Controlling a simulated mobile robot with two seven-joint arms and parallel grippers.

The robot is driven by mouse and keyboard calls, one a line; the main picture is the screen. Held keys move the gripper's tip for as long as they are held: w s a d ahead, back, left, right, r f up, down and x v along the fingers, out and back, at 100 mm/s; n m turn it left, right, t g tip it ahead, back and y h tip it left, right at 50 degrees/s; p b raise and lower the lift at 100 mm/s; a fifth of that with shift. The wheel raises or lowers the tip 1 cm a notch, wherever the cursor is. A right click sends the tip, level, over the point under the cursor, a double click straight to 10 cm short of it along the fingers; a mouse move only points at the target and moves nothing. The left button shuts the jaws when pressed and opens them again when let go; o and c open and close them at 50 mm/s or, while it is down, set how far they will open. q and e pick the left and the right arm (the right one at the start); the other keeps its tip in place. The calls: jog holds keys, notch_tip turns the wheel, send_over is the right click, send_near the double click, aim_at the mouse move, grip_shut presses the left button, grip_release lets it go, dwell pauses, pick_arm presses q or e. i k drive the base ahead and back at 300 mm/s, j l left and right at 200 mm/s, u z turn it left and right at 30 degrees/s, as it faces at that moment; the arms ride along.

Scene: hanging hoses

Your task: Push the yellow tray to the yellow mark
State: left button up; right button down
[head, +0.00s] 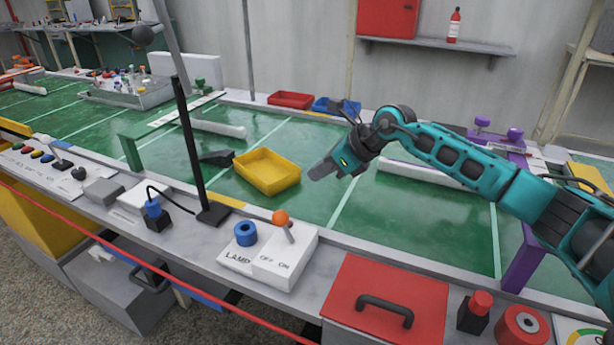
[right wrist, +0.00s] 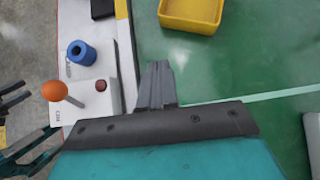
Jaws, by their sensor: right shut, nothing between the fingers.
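The yellow tray (head: 267,171) is a shallow, empty open box on the green table surface. It also shows at the top of the right wrist view (right wrist: 191,14), cut by the frame edge. A yellow strip (head: 231,201) lies on the table's near rim, left of and nearer than the tray; part of it shows in the right wrist view (right wrist: 121,9). My right gripper (head: 318,173) is shut and empty, just right of the tray with a gap between. In the right wrist view its fingers (right wrist: 157,78) point toward the tray's side.
A black post (head: 190,140) rises from the near rim, left of the tray. A dark wedge (head: 217,158) lies close to the tray's left. A switch box with an orange knob (head: 281,217) stands on the near ledge. Red (head: 290,99) and blue trays (head: 336,106) sit at the far edge.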

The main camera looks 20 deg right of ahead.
aim_at(271, 174)
jog(key=i+j+z, duration=0.15)
jog(key=i+j, duration=0.15)
jog(key=i+j+z, duration=0.1)
jog(key=i+j, duration=0.15)
jog(key=j, duration=0.2)
jog(key=i+j+z, duration=0.15)
jog(key=j, duration=0.25)
jog(key=i, duration=0.1)
